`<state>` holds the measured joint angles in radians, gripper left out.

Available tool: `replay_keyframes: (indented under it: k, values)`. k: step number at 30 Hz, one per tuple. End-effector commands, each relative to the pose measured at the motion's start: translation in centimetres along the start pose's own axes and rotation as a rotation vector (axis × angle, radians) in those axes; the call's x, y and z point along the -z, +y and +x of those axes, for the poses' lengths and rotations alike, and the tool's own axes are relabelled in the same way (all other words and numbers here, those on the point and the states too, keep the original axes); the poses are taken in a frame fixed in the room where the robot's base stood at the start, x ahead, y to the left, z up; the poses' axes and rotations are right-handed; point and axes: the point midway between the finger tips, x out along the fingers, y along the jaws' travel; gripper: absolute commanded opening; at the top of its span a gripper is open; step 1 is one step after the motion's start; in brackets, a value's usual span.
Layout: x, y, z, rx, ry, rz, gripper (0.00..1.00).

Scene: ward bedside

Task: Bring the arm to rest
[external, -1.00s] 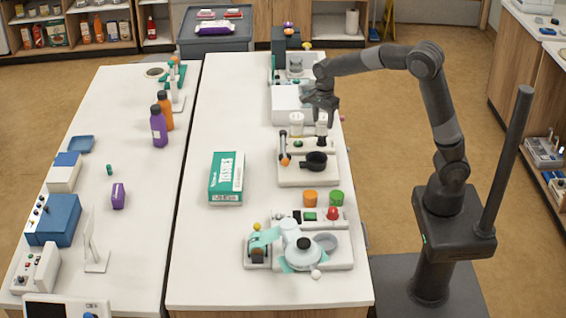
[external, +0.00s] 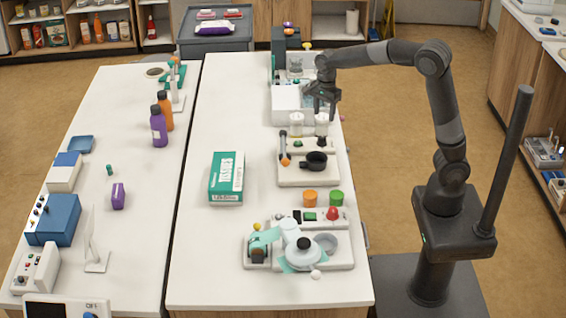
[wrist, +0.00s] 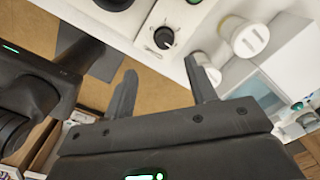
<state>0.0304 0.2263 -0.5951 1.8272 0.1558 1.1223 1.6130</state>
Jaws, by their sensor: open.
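My gripper (external: 320,108) is over the far right part of the near white table (external: 215,240). It is beside the white box-shaped unit (external: 287,103) and above the white-capped jars (external: 321,128). In the wrist view my gripper (wrist: 160,90) has its two fingers spread apart with nothing between them. A white panel with a black knob (wrist: 164,38) and a jar with a white lid (wrist: 245,38) show beyond the fingers. The arm is raised and bent, with its elbow high.
The floor right of the table is clear around my base.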

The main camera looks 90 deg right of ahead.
Motion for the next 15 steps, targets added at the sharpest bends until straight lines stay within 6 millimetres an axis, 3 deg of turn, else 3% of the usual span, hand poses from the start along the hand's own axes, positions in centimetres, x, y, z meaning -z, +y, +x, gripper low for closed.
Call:
replay_keyframes:
  k: [5, 15]
  values:
    - [-2.1, 3.8, -2.0, 0.041, -0.063, -0.275, 0.52]
    - [-6.0, 13.8, -5.6, 0.204, -0.114, -0.995, 0.52]
